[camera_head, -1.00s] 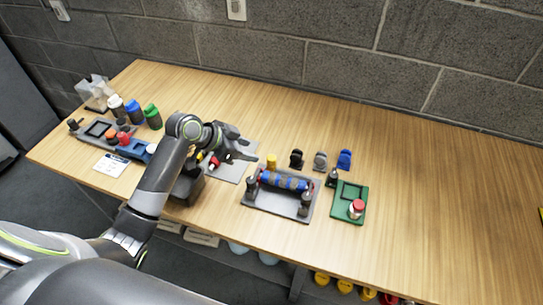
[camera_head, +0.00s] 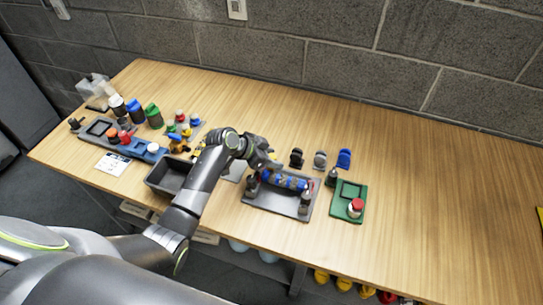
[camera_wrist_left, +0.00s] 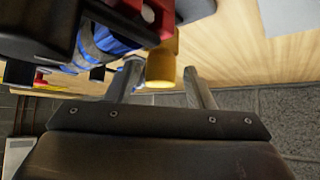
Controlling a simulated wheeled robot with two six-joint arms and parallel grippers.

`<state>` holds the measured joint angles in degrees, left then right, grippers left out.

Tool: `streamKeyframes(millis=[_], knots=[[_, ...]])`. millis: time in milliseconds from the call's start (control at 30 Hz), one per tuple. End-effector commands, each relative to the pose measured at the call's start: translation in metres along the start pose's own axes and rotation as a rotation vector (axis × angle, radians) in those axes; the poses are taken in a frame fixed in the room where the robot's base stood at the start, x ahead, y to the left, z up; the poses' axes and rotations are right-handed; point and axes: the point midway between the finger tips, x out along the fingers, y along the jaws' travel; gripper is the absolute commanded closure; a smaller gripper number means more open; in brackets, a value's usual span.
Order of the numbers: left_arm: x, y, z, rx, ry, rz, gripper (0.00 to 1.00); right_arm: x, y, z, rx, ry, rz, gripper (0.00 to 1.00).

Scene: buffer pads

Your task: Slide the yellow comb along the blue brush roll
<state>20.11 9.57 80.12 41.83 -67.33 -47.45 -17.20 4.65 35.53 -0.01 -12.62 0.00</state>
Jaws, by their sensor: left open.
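The blue brush roll (camera_head: 290,182) lies across a grey stand (camera_head: 268,201) near the middle of the table. It also shows in the left wrist view (camera_wrist_left: 97,43), at the upper left. The yellow comb (camera_wrist_left: 161,62) shows in the left wrist view as a yellow upright piece between the fingers of my open left gripper (camera_wrist_left: 160,74). I cannot tell whether the fingers touch it. In the head view my left gripper (camera_head: 268,160) is just behind the left end of the stand and hides the comb. My right gripper is not in view.
Black, grey and blue pieces (camera_head: 344,158) stand in a row behind the roll. A green tray (camera_head: 349,188) with a red-topped knob is to the right. A dark bin (camera_head: 165,176) and several bottles are to the left. The table's right side is clear.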

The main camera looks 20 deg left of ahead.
Motion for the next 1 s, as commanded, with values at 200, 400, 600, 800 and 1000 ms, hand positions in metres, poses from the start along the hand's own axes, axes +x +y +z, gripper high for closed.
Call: streamKeyframes(millis=[200,400,600,800,1000], knots=[[0.000,0.000,0.000,0.000,0.000,0.000,0.69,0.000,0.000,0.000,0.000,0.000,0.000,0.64],[0.000,0.000,0.000,-0.001,0.000,0.000,0.95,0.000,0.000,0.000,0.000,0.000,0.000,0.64],[0.000,0.000,0.000,-0.001,0.000,0.001,1.00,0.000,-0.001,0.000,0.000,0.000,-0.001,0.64],[0.011,0.017,-0.013,-0.002,0.003,0.005,1.00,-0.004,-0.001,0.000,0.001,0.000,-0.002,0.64],[0.035,0.051,-0.037,-0.005,0.004,0.007,1.00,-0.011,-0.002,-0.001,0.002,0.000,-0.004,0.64]])
